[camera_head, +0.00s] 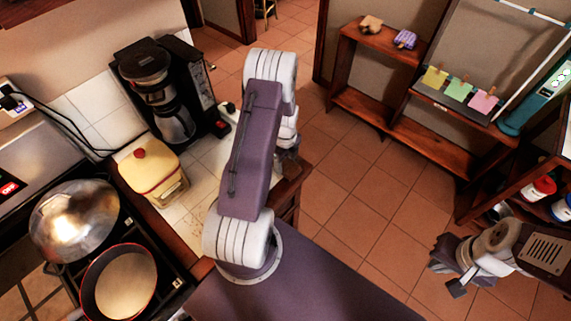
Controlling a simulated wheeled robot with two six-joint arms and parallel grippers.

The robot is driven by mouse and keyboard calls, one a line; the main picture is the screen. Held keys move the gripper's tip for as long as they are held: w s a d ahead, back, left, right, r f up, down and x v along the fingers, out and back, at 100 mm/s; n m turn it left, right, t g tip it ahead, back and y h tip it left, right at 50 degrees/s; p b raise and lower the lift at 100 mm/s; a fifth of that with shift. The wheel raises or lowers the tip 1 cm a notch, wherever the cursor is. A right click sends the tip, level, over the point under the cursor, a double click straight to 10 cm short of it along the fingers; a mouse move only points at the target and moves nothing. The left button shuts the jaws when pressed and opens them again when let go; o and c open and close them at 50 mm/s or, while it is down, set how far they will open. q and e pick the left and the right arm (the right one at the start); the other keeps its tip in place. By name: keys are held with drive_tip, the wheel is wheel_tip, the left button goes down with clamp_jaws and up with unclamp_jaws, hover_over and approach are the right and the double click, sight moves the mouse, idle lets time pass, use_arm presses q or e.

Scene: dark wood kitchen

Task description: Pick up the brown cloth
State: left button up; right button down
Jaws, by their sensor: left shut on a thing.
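A small tan-brown folded cloth (371,24) lies on top of the wooden shelf at the back right, apart from both grippers. My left gripper (288,164) is mostly hidden behind my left arm, beside the counter's right edge. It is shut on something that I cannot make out. My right gripper (447,277) is at the lower right over the tiled floor, with its fingers apart and nothing between them.
A purple patterned folded cloth (405,39) lies beside the brown one. The counter holds a coffee maker (158,88), a yellow container with a red knob (150,174), a metal lid (75,220) and a red-rimmed pan (120,284). Tiled floor (347,165) is clear between counter and shelves.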

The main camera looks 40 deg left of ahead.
sight(286, 164)
use_arm(q)
drive_tip(key=shift+r, duration=0.4)
wheel_tip(286, 164, up, 3)
drive_tip(key=shift+w+d+r+b, duration=0.1)
drive_tip(key=shift+d+b, duration=0.05)
drive_tip(key=shift+b, duration=0.45)
drive_tip(key=w+d+r+b, duration=0.2)
drive_tip(key=d+r, duration=0.4)
drive_tip(key=d, duration=0.5)
drive_tip(key=shift+r, duration=0.35)
drive_tip(key=o, duration=0.7)
drive_tip(key=shift+d, duration=0.1)
drive_tip(key=c, duration=0.6)
